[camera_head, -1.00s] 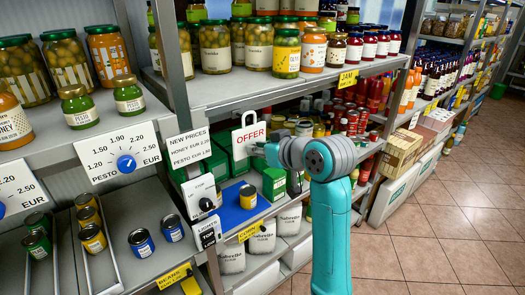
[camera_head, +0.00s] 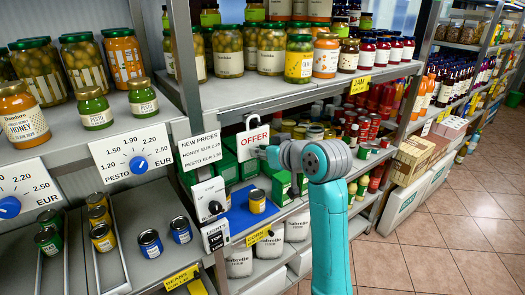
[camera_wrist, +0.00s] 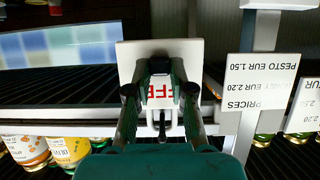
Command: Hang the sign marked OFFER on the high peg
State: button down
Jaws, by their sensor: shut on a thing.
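The white OFFER sign (camera_head: 253,138) with red letters and a loop handle at its top is upright in the head view, in front of the shelf bay. My gripper (camera_head: 264,152) is at its right lower edge, shut on it. In the wrist view the sign (camera_wrist: 130,58) appears upside down behind my gripper (camera_wrist: 160,92), whose fingers cover part of the lettering. I cannot make out the high peg in either view.
A NEW PRICES card (camera_head: 199,150) hangs on the shelf post just left of the sign. Jars stand on the shelf above (camera_head: 285,93). Green boxes (camera_head: 226,168) and a blue mat (camera_head: 236,220) with a can (camera_head: 257,201) lie behind and below. Floor (camera_head: 440,240) is clear at right.

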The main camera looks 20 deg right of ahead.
dwell(0.4)
jog(key=c, duration=0.9)
grip_release()
jog(key=shift+c, duration=0.2)
